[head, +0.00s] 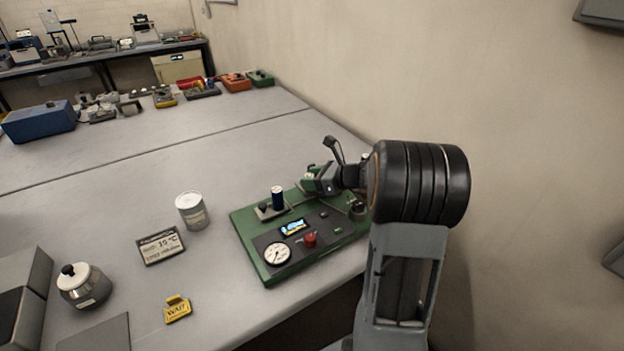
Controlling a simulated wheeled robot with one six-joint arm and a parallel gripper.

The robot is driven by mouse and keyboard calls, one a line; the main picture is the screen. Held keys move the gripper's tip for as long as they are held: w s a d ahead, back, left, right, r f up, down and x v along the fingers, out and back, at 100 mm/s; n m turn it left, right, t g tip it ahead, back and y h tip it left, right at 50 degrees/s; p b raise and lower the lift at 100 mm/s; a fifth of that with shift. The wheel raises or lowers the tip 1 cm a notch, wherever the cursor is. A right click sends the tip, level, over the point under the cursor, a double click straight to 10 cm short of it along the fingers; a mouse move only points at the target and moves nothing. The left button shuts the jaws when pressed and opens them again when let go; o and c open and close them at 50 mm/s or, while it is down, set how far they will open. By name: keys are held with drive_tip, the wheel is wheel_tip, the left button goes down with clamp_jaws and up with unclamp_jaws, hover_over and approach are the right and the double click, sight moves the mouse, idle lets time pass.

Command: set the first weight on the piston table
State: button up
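A green apparatus (262,262) stands near the right edge of the bench in the head view. It carries a round white gauge (277,254), a lit display (293,227), a red knob (310,240) and an upright dark blue cylinder with a pale top (278,198). I cannot tell for sure which part is the piston table. My gripper (316,181) is over the back right part of the apparatus, to the right of the cylinder. It is small and partly hidden by its own body, so I cannot see its opening or any weight in it.
A silver can (192,211), a temperature sign (160,246), a yellow WAIT tag (177,309) and a lidded metal pot (84,287) stand left of the apparatus. A wall bounds the right side. The middle of the bench is clear.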

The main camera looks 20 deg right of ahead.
drive_tip(key=shift+o, duration=1.4)
drive_tip(key=shift+f, duration=0.35)
drive_tip(key=shift+s+a, duration=0.1)
